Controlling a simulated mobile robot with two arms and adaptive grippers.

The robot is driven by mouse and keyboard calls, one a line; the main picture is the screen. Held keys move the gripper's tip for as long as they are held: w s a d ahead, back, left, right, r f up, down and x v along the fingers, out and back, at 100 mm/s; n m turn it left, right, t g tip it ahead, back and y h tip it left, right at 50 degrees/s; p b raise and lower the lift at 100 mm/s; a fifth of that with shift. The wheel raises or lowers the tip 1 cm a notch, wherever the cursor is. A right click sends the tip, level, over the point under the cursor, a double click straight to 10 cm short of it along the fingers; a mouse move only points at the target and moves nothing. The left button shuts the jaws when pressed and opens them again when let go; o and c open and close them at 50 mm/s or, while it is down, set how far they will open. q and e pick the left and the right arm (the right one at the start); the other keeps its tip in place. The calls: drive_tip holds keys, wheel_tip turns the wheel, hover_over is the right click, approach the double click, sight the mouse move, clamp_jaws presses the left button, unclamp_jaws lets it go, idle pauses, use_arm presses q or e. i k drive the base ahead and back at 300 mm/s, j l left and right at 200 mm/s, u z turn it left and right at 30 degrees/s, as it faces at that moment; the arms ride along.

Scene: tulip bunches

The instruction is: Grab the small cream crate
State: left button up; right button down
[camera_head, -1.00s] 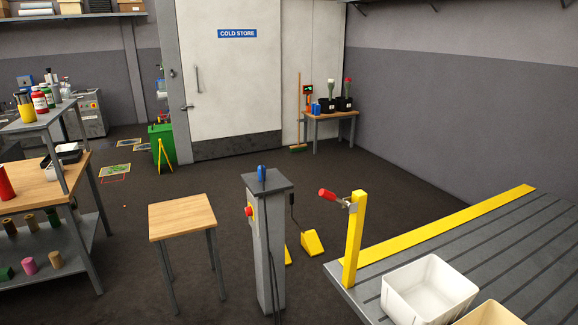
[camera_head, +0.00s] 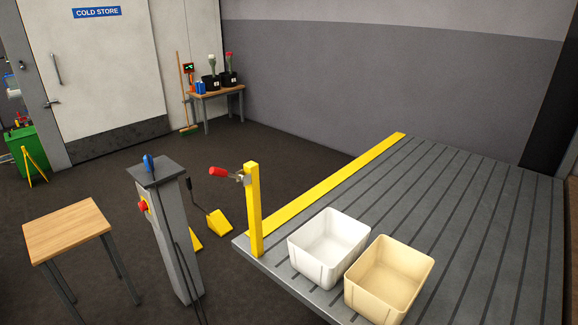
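The small cream crate (camera_head: 436,262) sits at the front edge of a grey slatted platform (camera_head: 490,215), at the lower right of the head view. It is open at the top and looks empty. A white crate (camera_head: 299,262) stands just to its left and slightly behind, very close to it. Neither of my grippers shows in the head view.
A yellow post with a red-handled clamp (camera_head: 255,215) stands at the platform's left corner. A grey pedestal (camera_head: 178,235) with a red button and a small wooden table (camera_head: 68,230) stand further left. The platform behind and right of the crates is clear.

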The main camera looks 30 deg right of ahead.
sight(382, 284)
drive_tip(key=z, duration=1.65)
drive_tip(key=i+j+z, duration=0.15)
drive_tip(key=j+z, duration=0.25)
drive_tip(key=i+j+z, duration=0.15)
drive_tip(key=j+z, duration=0.6)
drive_tip(key=i+l, duration=0.05)
